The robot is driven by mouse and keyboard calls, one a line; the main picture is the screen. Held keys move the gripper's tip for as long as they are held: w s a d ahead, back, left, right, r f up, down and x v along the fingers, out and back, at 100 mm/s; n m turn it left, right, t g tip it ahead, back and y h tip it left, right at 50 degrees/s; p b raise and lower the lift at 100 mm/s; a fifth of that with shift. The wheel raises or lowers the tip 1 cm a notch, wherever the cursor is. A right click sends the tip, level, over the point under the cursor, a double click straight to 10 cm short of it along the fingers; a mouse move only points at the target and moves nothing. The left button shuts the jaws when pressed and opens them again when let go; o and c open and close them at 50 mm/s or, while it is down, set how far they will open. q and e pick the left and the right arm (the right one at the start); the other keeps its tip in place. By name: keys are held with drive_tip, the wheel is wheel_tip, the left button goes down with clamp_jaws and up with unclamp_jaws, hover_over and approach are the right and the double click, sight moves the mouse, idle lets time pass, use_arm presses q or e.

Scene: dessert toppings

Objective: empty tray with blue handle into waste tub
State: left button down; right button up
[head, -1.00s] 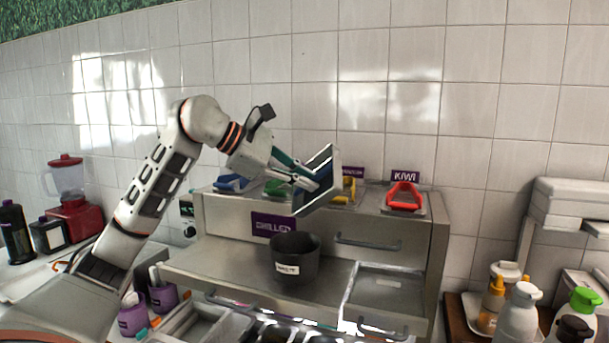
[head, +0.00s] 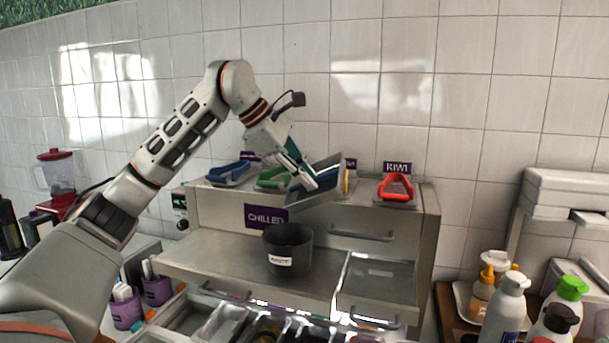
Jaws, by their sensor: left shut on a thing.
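My left gripper (head: 308,180) is shut on a grey metal tray (head: 327,190), tilted in the air above and slightly right of the waste tub. The gripper hides the held tray's handle, so I cannot tell its colour, and I cannot see its contents. The waste tub (head: 288,250) is a dark grey round pot with a white label. It stands upright on the steel shelf, and its inside is mostly hidden. A tray with a blue handle (head: 229,173) shows on top of the chilled cabinet at the far left of the row. My right gripper is not in view.
The chilled cabinet (head: 385,262) also bears a green handle (head: 272,179) and a red handle (head: 396,187) under a kiwi sign. Steel shelf (head: 215,255) is free left of the tub. Bottles (head: 507,305) stand at right, purple cups (head: 125,309) at lower left.

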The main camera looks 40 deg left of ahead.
sight(317, 191)
use_arm(q)
drive_tip(key=shift+w+d+f+g+y, duration=0.3)
drive_tip(key=shift+w+f+g+y, duration=0.25)
drive_tip(key=shift+g, duration=0.45)
drive_tip(key=shift+w+d+f+g+y, duration=0.1)
drive_tip(key=shift+w+f+g+y, duration=0.05)
drive_tip(key=shift+f+g+y, duration=0.25)
drive_tip(key=shift+w+d+f+g+y, duration=0.1)
drive_tip(key=shift+f+g+y, duration=0.2)
drive_tip(key=shift+g, duration=0.2)
drive_tip(key=shift+w+d+f+g+y, duration=0.1)
drive_tip(key=shift+w+f+g+y, duration=0.1)
drive_tip(key=shift+f+g+y, duration=0.5)
drive_tip(key=shift+d+r+g, duration=0.1)
drive_tip(key=shift+r+g, duration=0.3)
drive_tip(key=shift+g, duration=0.1)
drive_tip(key=shift+r, duration=0.2)
